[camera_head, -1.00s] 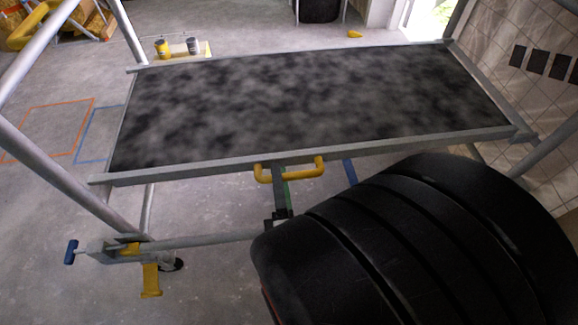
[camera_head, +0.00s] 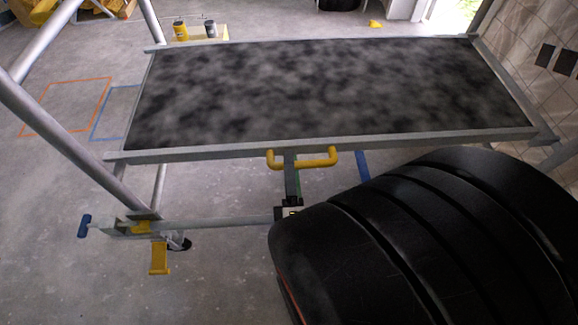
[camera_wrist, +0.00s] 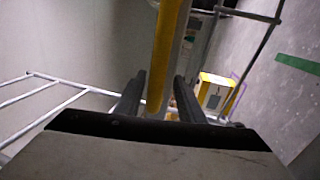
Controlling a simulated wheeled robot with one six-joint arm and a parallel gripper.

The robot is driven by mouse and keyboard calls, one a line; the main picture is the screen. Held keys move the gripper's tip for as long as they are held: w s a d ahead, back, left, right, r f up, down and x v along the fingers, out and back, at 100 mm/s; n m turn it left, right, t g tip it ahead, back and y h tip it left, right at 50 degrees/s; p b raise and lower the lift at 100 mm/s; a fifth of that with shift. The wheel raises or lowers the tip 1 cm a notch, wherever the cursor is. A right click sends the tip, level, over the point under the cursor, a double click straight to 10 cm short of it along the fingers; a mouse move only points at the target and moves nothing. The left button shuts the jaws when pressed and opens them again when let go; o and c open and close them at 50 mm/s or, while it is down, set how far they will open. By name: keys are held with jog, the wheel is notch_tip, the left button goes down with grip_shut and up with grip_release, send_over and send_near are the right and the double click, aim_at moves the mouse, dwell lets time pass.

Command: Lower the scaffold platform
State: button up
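The scaffold platform (camera_head: 330,92) is a dark, mottled deck in a grey metal frame, in the middle of the head view. A yellow U-shaped handle (camera_head: 303,160) sits on its near edge. In the wrist view, a yellow bar (camera_wrist: 168,45), probably this handle, runs down between the fingers of my gripper (camera_wrist: 160,78). The fingers stand apart, with a gap visible on the bar's right; contact on the left is unclear. In the head view my black arm covers the lower right and hides most of my gripper.
Grey scaffold posts (camera_head: 62,137) stand at left. A caster with a yellow pedal (camera_head: 159,258) and a blue knob (camera_head: 84,226) are at lower left. Two cans (camera_head: 181,31) stand behind the platform. A tiled wall (camera_head: 545,90) is at right. Floor at left is open.

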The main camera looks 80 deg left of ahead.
jog(key=shift+r, duration=4.75)
